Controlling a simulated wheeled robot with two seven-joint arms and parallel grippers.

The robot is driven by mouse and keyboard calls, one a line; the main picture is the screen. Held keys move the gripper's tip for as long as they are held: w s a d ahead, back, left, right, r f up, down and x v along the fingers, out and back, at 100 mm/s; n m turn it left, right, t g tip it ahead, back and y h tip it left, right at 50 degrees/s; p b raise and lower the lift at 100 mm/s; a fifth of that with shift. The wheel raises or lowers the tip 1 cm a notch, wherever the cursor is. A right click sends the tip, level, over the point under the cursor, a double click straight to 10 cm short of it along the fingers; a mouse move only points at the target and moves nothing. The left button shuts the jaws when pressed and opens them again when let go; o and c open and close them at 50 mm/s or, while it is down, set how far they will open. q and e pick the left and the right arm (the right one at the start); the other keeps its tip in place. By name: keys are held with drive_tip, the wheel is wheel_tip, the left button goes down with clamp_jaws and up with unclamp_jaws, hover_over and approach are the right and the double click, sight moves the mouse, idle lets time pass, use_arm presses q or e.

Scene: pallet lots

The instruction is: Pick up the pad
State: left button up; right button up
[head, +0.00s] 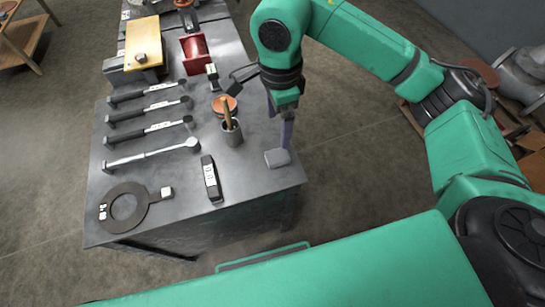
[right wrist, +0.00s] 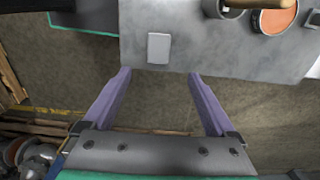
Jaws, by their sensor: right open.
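The pad (head: 277,157) is a small light grey block with rounded corners, lying flat near the right edge of the grey metal table (head: 255,182). In the right wrist view the pad (right wrist: 159,48) lies close to the table edge, centred just ahead of the gap between my fingers. My right gripper (head: 285,143) points down over the table at the pad's far side. In the right wrist view it (right wrist: 160,73) is open with nothing between its purple fingers. Whether the fingertips touch the table cannot be told. My left gripper is not in view.
A grey cup (head: 231,134) with a wooden-handled tool and an orange-topped tin (head: 218,103) stand near the gripper. The table around the pad is clear.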

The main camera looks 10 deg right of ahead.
sight(278, 155)
wheel_tip(278, 155, down, 12)
drive_tip(key=shift+s+f+p, duration=0.1)
drive_tip(key=shift+p, duration=0.55)
drive_tip(key=c, duration=1.4)
